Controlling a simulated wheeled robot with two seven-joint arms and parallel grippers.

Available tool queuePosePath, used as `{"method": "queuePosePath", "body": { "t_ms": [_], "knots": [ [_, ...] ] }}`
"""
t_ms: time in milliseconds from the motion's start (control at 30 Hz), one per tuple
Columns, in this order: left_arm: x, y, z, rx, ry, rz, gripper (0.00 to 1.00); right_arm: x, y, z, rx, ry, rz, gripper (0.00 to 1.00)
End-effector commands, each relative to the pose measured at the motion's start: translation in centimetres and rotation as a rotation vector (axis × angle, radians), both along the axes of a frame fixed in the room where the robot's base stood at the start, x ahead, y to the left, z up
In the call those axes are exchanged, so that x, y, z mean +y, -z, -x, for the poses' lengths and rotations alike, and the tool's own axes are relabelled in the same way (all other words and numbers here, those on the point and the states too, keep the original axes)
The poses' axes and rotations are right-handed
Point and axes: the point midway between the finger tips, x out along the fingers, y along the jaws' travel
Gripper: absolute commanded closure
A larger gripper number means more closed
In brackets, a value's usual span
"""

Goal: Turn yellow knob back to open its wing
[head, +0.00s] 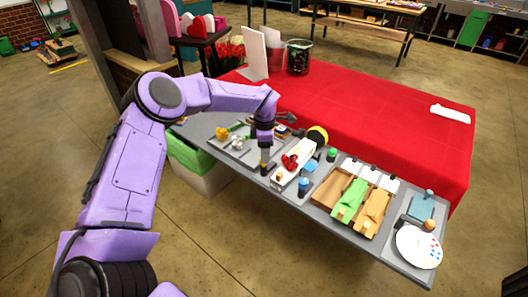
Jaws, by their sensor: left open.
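My left gripper (265,168) points down over the grey table (330,222), just left of a long white box. It is open, and its fingertips are small and partly hidden in this view. A small yellow piece (222,133) lies on the grey tray at the table's left part; I cannot tell whether it is the knob or a flower head. A larger round yellow and black thing (317,136) stands behind the white box. No wing can be made out clearly. My right gripper is out of view.
The white box (303,152) has a red piece (290,161) by it. A blue bottle (304,186), a wooden tray (329,189) with green and tan pieces, and a paint palette (418,246) stand to the right. A red-covered table (400,125) adjoins behind.

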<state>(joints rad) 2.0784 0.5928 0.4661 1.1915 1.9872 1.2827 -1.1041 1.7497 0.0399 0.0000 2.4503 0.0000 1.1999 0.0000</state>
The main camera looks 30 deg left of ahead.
Motion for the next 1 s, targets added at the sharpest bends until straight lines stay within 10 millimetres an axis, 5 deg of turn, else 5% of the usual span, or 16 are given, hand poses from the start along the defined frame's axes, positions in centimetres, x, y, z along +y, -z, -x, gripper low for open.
{"method": "queuePosePath", "body": {
  "t_ms": [200,467,633,667,1000],
  "knots": [
    [0.2,2.5,0.1,0.001,-0.005,-0.002,0.41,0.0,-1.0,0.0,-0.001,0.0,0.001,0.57],
    [0.3,2.9,0.2,0.0,-0.005,-0.001,0.41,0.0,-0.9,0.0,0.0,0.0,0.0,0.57],
    [0.3,2.9,0.2,0.0,-0.005,-0.001,0.93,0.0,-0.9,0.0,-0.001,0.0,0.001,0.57],
    [0.3,2.9,0.2,0.0,-0.005,-0.001,0.97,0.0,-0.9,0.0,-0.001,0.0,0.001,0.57],
    [0.3,3.0,0.2,0.0,-0.045,-0.001,0.97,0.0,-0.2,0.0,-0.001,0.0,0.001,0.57]
  ]
}}
